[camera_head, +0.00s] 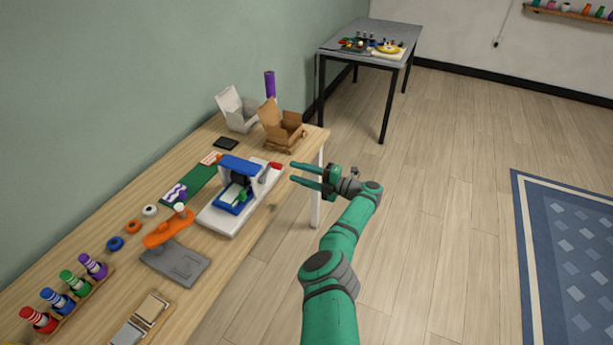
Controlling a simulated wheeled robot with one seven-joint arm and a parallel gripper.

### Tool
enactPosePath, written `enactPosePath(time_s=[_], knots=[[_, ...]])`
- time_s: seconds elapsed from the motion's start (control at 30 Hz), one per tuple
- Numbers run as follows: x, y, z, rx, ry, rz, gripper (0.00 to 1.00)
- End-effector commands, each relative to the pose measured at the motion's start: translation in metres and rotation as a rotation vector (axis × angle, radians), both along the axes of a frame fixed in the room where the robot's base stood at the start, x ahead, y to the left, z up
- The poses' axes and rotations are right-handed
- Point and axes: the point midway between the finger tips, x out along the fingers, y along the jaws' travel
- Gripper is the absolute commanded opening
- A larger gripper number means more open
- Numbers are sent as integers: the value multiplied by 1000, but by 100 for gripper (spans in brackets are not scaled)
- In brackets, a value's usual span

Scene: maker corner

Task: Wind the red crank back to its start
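The red crank (275,166) is a small red handle on the right side of a press-like machine with a white base (220,219) and a blue top (241,166). A grey arm (264,175) joins the handle to the machine. My gripper (292,173) is open, with its two green fingers pointing left toward the red handle. The fingertips are just right of the handle. I see nothing between the fingers, and whether they touch the handle I cannot tell.
The machine stands on a wooden table (254,247) against the wall. Cardboard boxes (282,132) stand behind it. An orange stand (168,230) and a grey plate (176,263) lie in front. The floor (435,200) right of the table is clear.

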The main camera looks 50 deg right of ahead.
Motion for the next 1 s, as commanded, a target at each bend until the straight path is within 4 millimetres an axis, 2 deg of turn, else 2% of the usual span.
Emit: enactPosePath(time_s=[0.2, 0.57, 0.67, 0.7, 0.73, 0.77, 0.87, 0.97, 1.0], knots=[[-24, -7, 0, 1, 1, 1, 39], [-29, -9, 0, 1, 0, 3, 39], [-29, -8, -3, -2, 3, 1, 20], [-30, -8, -7, -9, 11, -3, 10], [-31, -7, -13, -18, 19, -8, 3], [-33, -6, -22, -32, 31, -13, 0], [-43, -2, -66, -114, 95, -42, 0], [-63, 6, -127, -255, 192, -70, 0], [-74, 9, -153, -324, 237, -77, 0]])
